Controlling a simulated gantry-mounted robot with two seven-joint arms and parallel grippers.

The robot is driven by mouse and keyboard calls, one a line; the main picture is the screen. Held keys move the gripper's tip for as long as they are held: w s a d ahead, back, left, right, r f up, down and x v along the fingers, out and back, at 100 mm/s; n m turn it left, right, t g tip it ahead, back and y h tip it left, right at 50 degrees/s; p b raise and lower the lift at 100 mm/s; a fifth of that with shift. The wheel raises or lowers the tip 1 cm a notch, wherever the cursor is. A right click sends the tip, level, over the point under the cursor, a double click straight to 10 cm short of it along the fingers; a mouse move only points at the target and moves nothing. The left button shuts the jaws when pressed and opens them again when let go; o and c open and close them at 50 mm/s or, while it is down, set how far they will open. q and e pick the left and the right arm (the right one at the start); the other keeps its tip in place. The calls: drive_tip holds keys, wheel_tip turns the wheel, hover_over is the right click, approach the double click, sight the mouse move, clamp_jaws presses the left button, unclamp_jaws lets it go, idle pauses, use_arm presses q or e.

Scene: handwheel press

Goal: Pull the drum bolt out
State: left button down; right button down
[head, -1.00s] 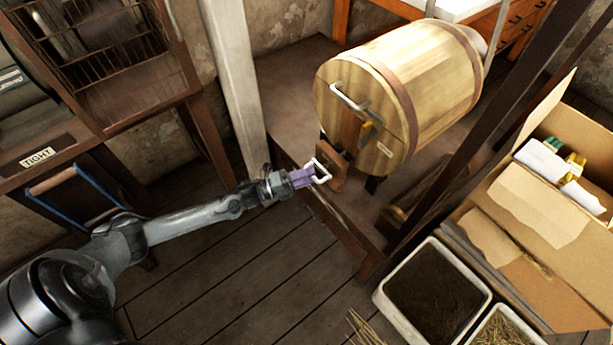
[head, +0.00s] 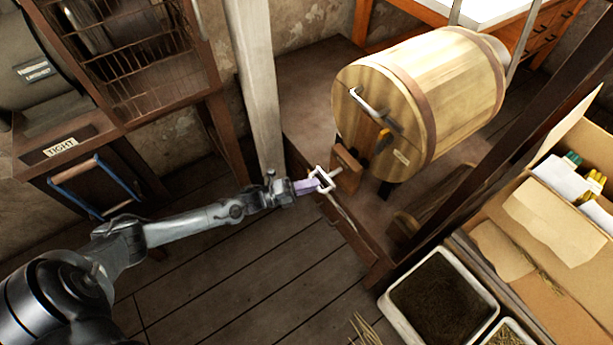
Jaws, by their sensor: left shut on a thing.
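The wooden drum (head: 450,85) lies on its side in a dark wooden frame, with a metal crank handle (head: 370,107) on its near end. The drum bolt (head: 325,180) is a pale metal bar with a loop-like handle. It sticks out towards the left from a small brown wooden block (head: 346,168) below the drum's end. My left gripper (head: 312,185), with purple fingers, is shut on the bolt's handle. How far the bolt sits inside the block is hard to tell. My right gripper is not in the view.
A pale post (head: 255,90) stands just behind my left gripper. A tray of dark soil (head: 440,255) and a cardboard box (head: 560,255) are at the right. The floor between is clear.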

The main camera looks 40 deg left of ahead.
use_arm(q)
drive_tip(key=shift+r, duration=0.1)
drive_tip(key=c, duration=1.4)
unclamp_jaws()
drive_tip(key=shift+o, duration=1.1)
drive_tip(key=shift+s+a, duration=0.1)
drive_tip(key=shift+s, duration=0.1)
drive_tip(key=p+v, duration=0.3)
drive_tip(key=v, duration=0.7)
drive_tip(key=shift+s+a, duration=0.2)
drive_tip(key=shift+s, duration=0.1)
